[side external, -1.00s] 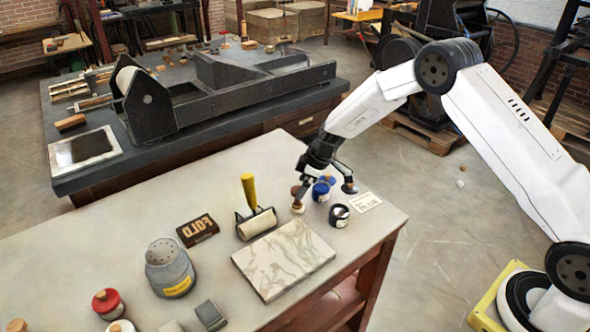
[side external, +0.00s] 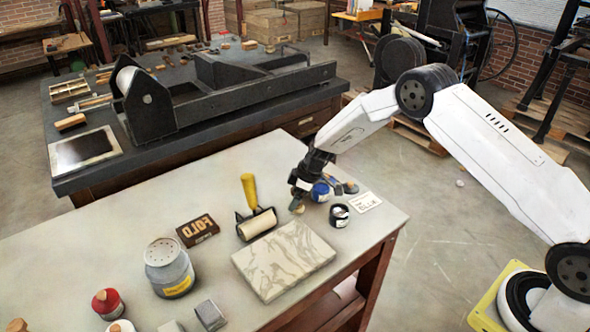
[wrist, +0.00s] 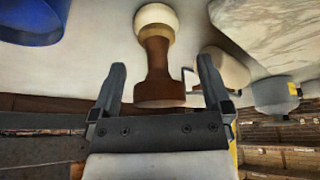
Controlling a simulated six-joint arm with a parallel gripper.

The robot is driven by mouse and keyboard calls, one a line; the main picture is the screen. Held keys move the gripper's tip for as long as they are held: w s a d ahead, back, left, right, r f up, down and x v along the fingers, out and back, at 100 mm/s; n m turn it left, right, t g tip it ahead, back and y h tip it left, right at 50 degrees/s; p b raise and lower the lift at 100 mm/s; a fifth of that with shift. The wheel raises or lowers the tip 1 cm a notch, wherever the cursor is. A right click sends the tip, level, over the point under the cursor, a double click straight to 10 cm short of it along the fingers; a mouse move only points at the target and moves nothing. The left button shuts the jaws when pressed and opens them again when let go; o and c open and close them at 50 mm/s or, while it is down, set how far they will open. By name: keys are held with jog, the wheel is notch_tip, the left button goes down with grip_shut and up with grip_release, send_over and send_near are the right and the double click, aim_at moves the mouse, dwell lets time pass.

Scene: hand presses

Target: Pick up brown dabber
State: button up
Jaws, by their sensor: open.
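The brown dabber (wrist: 155,60) has a brown waisted handle with a flared end and a pale round pad at its far end. In the wrist view it lies between the two open fingers of my gripper (wrist: 162,72), with a gap on each side. The flared handle end is nearest to the gripper. In the side view the dabber (side external: 298,207) stands on the light table behind the marbled slab, mostly hidden by my gripper (side external: 309,188), which is down close over it.
A blue jar (side external: 320,191) stands close beside my gripper, with a black jar (side external: 339,216) in front. A roller with a yellow handle (side external: 250,195) and the marbled slab (side external: 284,260) are nearby. A grey shaker (side external: 168,270) stands farther left.

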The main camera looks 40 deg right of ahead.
dwell(0.5)
grip_shut()
jog(key=shift+r, duration=0.15)
jog(key=shift+w+r, duration=0.1)
jog(key=shift+r, duration=0.6)
jog(key=s+r, duration=1.1)
jog(key=s, duration=0.3)
jog(key=shift+d+r, duration=0.2)
dwell(0.3)
